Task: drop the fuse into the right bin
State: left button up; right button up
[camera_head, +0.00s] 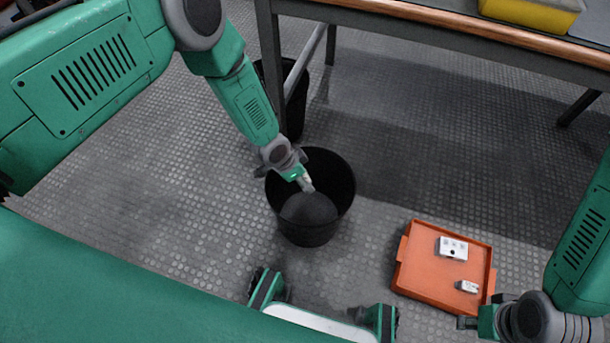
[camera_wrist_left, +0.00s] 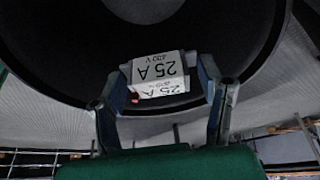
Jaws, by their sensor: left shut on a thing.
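The fuse (camera_wrist_left: 160,75) is a white block marked "25 A" in the left wrist view. My left gripper (camera_wrist_left: 165,93) is shut on it, one finger on each side. In the head view my left gripper (camera_head: 306,184) points down over the open mouth of a round black bin (camera_head: 319,234); there the fuse is small and pale at the fingertips. The wrist view shows the dark bin interior (camera_wrist_left: 60,45) behind the fuse. My right gripper (camera_head: 467,322) is low at the right, by the orange tray's near corner; its fingers are too small to read.
A second black bin (camera_head: 297,108) stands farther back, partly hidden by my left arm and the table leg. An orange tray (camera_head: 418,277) on the floor holds a white block (camera_head: 453,248) and a smaller pale piece (camera_head: 467,286). A table (camera_head: 420,32) spans the back.

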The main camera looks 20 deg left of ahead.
pick_arm(q)
jog(key=o, duration=1.3)
jog(key=shift+d+r, duration=0.15)
jog(key=shift+d, duration=0.35)
jog(key=v, duration=1.2)
pick_arm(e)
jog(key=shift+d, duration=0.15)
